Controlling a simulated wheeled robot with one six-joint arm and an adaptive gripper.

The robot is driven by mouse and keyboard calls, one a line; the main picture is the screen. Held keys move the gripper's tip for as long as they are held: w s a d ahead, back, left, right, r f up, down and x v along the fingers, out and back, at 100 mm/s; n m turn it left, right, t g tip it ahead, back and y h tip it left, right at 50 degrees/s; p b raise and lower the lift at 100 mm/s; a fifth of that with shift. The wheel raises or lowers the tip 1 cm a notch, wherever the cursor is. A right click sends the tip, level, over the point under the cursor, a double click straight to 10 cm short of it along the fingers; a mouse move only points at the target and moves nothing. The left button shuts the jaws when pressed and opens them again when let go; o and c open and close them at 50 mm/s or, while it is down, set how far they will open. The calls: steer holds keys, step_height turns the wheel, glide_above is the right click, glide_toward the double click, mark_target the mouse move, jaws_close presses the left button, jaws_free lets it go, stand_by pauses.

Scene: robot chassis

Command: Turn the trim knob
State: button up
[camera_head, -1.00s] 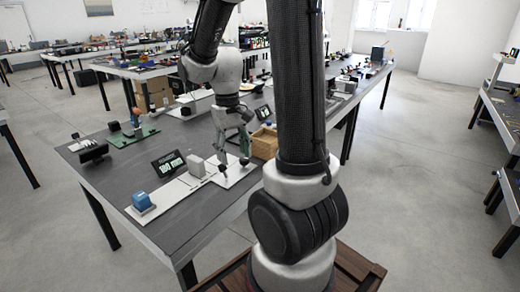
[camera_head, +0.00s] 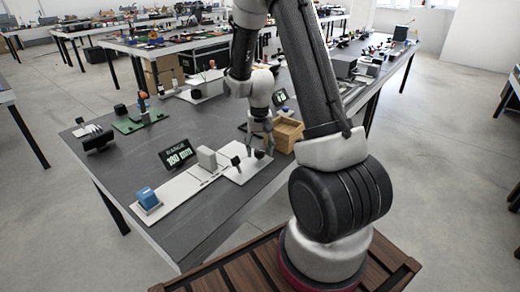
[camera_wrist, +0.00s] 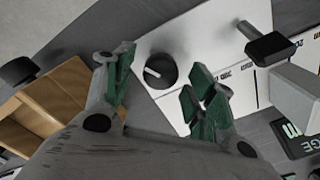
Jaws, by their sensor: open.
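The trim knob, taken to be the round black knob with a white pointer line (camera_wrist: 160,70), sits on a white plate (camera_wrist: 190,32) in the wrist view. My gripper (camera_wrist: 162,60) is open, with one green finger on each side of the knob in this view. I see no contact, and the height gap is hard to judge. In the head view my gripper (camera_head: 266,142) is over the back right part of the white plate (camera_head: 240,176). A small dark shape (camera_head: 259,154) below it appears to be the knob.
A black T-shaped handle (camera_wrist: 268,45) stands on the plate beside the knob, with a grey block (camera_wrist: 298,92) further right. An open wooden box (camera_head: 288,132) is close to my gripper. A range display (camera_head: 179,155) reads 180 mm, and a blue block (camera_head: 148,198) stands at the rail's end.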

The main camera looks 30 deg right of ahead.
steer(key=shift+f, duration=0.35)
steer(key=c, duration=1)
steer(key=shift+c, duration=0.2)
steer(key=shift+n, duration=0.3)
steer(key=n, duration=0.5)
steer(key=shift+n, duration=0.3)
steer(key=n, duration=0.5)
steer(key=shift+n, duration=0.4)
